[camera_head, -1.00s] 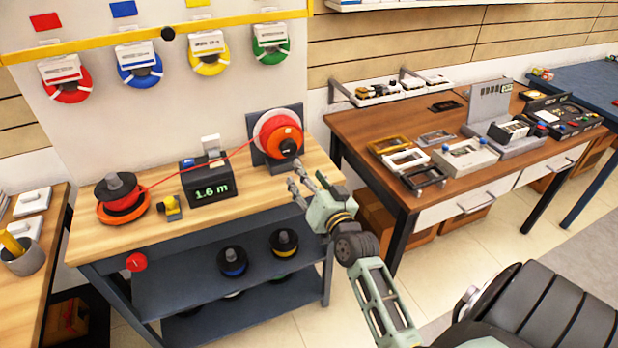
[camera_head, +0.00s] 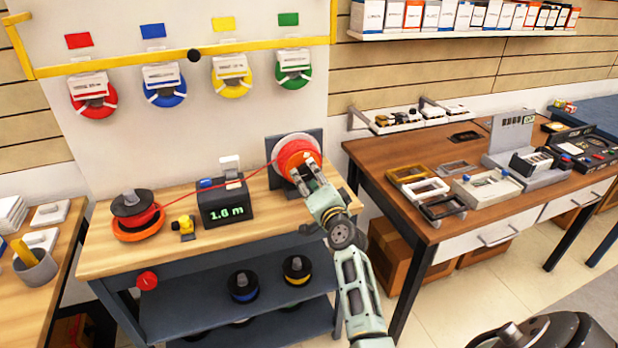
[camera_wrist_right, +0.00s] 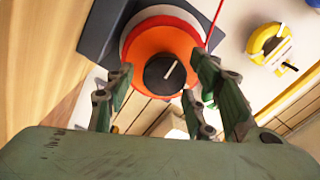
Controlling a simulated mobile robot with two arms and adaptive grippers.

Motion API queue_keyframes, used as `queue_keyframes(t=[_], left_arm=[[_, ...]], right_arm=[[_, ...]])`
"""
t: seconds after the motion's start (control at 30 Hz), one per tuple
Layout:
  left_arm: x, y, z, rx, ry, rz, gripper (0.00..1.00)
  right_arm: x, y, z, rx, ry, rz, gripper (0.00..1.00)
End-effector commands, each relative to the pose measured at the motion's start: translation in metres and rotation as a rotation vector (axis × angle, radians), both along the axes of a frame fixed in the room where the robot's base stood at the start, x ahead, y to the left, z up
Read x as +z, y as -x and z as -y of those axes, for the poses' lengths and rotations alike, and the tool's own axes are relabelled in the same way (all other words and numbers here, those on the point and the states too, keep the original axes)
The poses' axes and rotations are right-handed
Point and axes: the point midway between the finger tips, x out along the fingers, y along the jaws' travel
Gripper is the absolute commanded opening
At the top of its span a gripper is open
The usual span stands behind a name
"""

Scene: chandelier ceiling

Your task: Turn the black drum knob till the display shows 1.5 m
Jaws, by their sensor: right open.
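The black drum knob (camera_wrist_right: 164,74), with a pale line across its face, sits at the centre of the orange drum (camera_wrist_right: 150,45) in the right wrist view. In the head view, the orange drum (camera_head: 298,150) is at the workbench's back right, and my right gripper covers the knob. My right gripper (camera_head: 299,167) is open in front of the drum. In the wrist view, the fingers of my right gripper (camera_wrist_right: 160,80) stand on either side of the knob; contact is not clear. The black display box (camera_head: 225,213) reads 1.6 m in green. My left gripper is out of view.
A red line runs from the drum over the display box to a spool (camera_head: 137,212) on the left. A small yellow device (camera_head: 184,228) stands between spool and display. A brown table (camera_head: 430,160) with frames and fixtures stands to the right.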

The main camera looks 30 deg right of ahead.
Motion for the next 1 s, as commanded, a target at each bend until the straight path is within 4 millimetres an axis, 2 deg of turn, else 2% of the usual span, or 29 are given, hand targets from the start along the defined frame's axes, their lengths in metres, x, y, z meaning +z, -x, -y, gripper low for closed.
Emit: queue_keyframes(t=[0.13,0.43,0.9,1.0], left_arm=[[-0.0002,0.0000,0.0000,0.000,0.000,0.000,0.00],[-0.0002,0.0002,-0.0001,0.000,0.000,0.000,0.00],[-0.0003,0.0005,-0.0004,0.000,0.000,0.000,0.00],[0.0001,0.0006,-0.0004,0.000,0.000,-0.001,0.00]], right_arm=[[0.0006,-0.0099,0.0034,-0.002,0.001,0.001,0.50],[0.0000,-0.0116,0.0037,-0.002,0.002,0.000,0.50],[-0.0012,-0.0111,0.0036,-0.002,0.002,-0.002,0.08],[-0.0016,-0.0110,0.0035,-0.001,-0.005,-0.001,0.07]])
